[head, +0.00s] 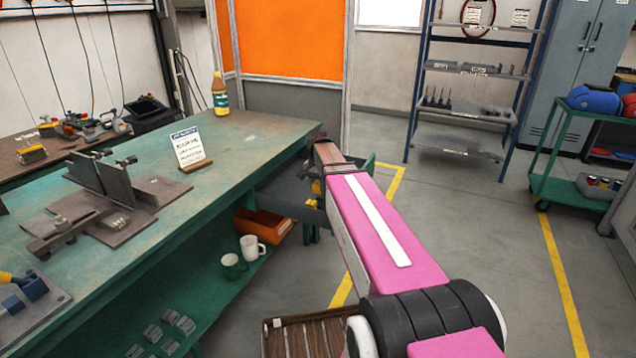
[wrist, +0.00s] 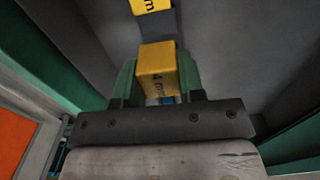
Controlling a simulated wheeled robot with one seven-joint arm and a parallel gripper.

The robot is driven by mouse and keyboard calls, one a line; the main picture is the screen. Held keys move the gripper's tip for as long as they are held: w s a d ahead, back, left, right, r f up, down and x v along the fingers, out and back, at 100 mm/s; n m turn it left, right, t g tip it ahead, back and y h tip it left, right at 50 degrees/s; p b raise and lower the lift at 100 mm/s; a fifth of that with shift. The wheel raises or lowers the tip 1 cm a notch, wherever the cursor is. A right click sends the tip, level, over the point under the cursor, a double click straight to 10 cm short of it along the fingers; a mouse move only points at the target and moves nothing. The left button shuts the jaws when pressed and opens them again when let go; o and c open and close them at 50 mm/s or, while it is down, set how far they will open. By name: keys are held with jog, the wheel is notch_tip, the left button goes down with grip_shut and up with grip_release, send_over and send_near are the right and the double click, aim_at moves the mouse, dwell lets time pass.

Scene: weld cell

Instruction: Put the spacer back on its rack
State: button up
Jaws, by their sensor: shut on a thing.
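In the head view my pink arm reaches to a dark grey holder (head: 283,190) at the bench's end. Bits of yellow show there, but my arm hides most of the gripper.
The green workbench (head: 235,150) carries a fixture (head: 105,190), a sign (head: 190,148) and a bottle (head: 220,95). An orange bin (head: 262,226) and two mugs (head: 250,247) sit below. A blue shelf rack (head: 465,110) and green cart (head: 560,190) stand beyond open floor.

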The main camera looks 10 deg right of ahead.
jog(key=shift+f, duration=2.25)
jog(key=shift+f, duration=0.35)
jog(key=o, duration=1.1)
notch_tip(320, 180, up, 11)
jog(key=shift+f, duration=0.1)
